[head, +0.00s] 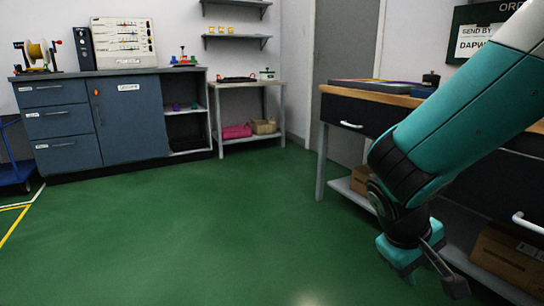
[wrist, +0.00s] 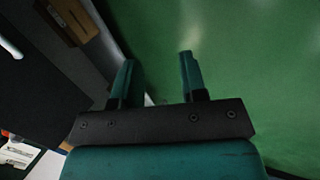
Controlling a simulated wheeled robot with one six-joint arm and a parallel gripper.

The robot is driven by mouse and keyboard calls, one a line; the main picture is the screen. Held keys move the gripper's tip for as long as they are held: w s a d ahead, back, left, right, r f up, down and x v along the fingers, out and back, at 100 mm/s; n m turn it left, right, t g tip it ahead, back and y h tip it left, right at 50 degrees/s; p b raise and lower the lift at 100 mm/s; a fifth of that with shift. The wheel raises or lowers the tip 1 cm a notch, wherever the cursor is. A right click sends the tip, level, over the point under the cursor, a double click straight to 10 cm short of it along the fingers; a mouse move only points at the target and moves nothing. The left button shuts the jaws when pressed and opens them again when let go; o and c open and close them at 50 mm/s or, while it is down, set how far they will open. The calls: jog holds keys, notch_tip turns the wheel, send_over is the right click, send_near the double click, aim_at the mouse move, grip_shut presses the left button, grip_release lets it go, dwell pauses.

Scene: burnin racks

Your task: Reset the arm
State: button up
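My arm, teal and black, comes in from the right of the head view and bends downward. My gripper (head: 432,283) hangs low in front of the workbench at the right, pointing toward the floor. In the wrist view, the two fingers of my gripper (wrist: 158,75) are spread well apart. Only green floor shows between them, so it is empty. Nothing touches the fingers.
A wooden-topped workbench (head: 395,98) with drawers stands close at the right. Cardboard boxes (head: 510,258) lie on its lower shelf. A grey cabinet (head: 131,120) and a small side table (head: 248,84) stand along the back wall. The green floor (head: 190,235) is clear.

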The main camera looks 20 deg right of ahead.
jog(key=s+a+r+n+y+p, duration=0.1)
jog(key=s+a+r+n+y, duration=0.2)
jog(key=a+r+y, duration=0.5)
jog(key=s+a+r+n+y+p, duration=0.1)
jog(key=s+a+r+n+p, duration=0.15)
jog(key=a, duration=0.95)
notch_tip(320, 180, up, 39)
jog(key=s+n+p, duration=0.1)
jog(key=p, duration=3.6)
jog(key=shift+s+a, duration=0.35)
jog(key=shift+d, duration=0.15)
